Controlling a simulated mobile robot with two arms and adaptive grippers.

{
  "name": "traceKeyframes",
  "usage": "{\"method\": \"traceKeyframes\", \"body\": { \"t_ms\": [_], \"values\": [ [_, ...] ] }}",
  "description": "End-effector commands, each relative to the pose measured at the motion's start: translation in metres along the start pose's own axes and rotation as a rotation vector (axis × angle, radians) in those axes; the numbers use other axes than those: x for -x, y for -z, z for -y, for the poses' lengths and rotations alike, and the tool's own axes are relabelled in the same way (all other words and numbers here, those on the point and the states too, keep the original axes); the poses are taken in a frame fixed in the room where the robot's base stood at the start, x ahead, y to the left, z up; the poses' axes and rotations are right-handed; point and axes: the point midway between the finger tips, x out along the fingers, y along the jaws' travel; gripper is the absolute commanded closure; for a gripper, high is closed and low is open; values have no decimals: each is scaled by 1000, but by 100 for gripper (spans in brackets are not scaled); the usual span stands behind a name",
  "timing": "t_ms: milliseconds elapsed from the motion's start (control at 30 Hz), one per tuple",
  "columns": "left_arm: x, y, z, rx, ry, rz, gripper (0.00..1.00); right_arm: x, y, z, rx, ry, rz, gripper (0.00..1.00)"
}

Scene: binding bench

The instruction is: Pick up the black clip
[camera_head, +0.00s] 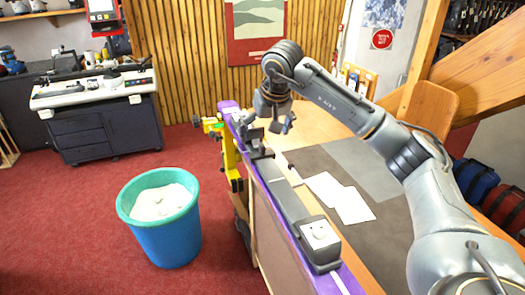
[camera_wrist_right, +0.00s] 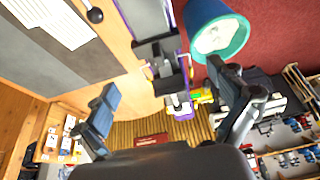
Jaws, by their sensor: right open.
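A dark clip-like piece (camera_head: 257,150) sits on the purple-edged ski (camera_head: 347,278) along the bench edge; I cannot tell for certain that it is the black clip. A similar dark piece (camera_wrist_right: 158,50) shows in the right wrist view, between and beyond the fingers. My right gripper (camera_head: 270,124) is above the far part of the ski, close to this piece in the head view. Its two fingers are spread and empty in the wrist view (camera_wrist_right: 165,88). The gripper partly hides the far end of the ski. My left gripper is not in view.
A grey binding part (camera_head: 319,237) sits on the near ski. A yellow clamp (camera_head: 231,158) stands at its left side. White sheets (camera_head: 350,203) lie on the bench mat. A blue bin (camera_head: 168,240) stands on the red floor at left, with open floor around it.

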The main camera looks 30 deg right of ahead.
Motion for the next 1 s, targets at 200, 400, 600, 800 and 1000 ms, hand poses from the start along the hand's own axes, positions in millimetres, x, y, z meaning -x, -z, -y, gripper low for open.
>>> {"method": "traceKeyframes", "body": {
  "t_ms": [200, 400, 600, 800, 1000],
  "values": [
    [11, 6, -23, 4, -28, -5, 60, -14, 0, -1, 0, -2, 3, 4],
    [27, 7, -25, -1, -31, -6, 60, -45, 0, -1, -1, 0, 4, 4],
    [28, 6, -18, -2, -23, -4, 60, -57, 0, -1, 1, 0, -1, 4],
    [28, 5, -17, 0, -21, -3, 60, -57, 0, -1, 1, 1, -1, 12],
    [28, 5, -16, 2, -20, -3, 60, -57, 0, -1, 0, 1, -1, 53]
  ]
}}
